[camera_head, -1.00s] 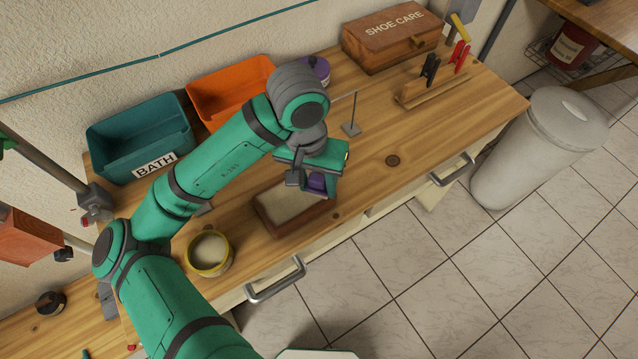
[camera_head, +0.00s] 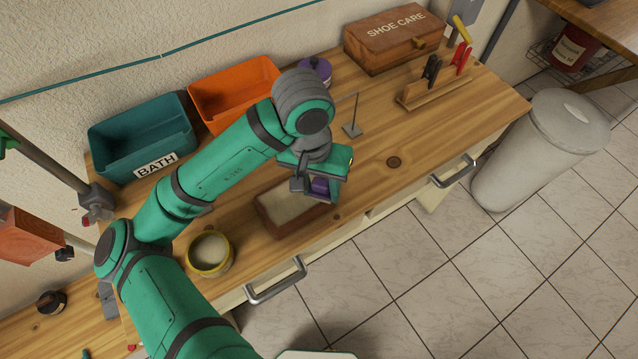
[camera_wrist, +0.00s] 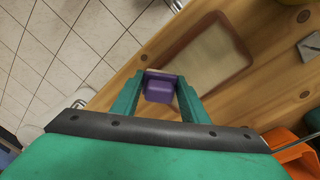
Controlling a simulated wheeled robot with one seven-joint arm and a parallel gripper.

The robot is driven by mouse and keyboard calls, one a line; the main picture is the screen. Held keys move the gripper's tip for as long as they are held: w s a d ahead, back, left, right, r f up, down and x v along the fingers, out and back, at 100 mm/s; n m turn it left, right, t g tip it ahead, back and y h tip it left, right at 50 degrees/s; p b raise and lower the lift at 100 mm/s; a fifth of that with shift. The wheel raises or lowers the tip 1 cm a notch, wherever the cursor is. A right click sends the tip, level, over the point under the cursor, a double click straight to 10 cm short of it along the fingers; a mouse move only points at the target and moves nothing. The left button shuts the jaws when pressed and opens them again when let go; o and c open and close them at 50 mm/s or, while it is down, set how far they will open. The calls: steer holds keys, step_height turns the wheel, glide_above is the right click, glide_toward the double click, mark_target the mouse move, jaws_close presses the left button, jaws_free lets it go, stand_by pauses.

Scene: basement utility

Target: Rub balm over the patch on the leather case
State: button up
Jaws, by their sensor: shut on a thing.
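The leather case (camera_head: 283,222) is a brown, low box with a pale patch (camera_head: 290,203) on its top. It lies on the workbench and shows in the wrist view as a brown rim (camera_wrist: 241,43) around the pale patch (camera_wrist: 205,58). My gripper (camera_head: 320,190) is shut on a purple block-like applicator (camera_wrist: 159,90), which is over the right end of the case in the head view. I cannot tell whether the applicator touches the patch. An open yellow tub (camera_head: 210,268) with pale contents, likely the balm, stands left of the case.
A teal bin marked BATH (camera_head: 140,138), an orange bin (camera_head: 233,90) and a purple-lidded jar (camera_head: 316,70) stand along the wall. A thin metal stand (camera_head: 352,129), a wooden rack (camera_head: 433,90) and the SHOE CARE box (camera_head: 392,42) are to the right.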

steer(key=shift+w+a, duration=0.65)
steer(key=shift+w, duration=0.25)
steer(key=shift+s+d, duration=0.7)
steer(key=shift+s, duration=0.25)
steer(key=shift+w+a, duration=0.35)
steer(key=shift+w, duration=0.1)
steer(key=shift+r, duration=3.5)
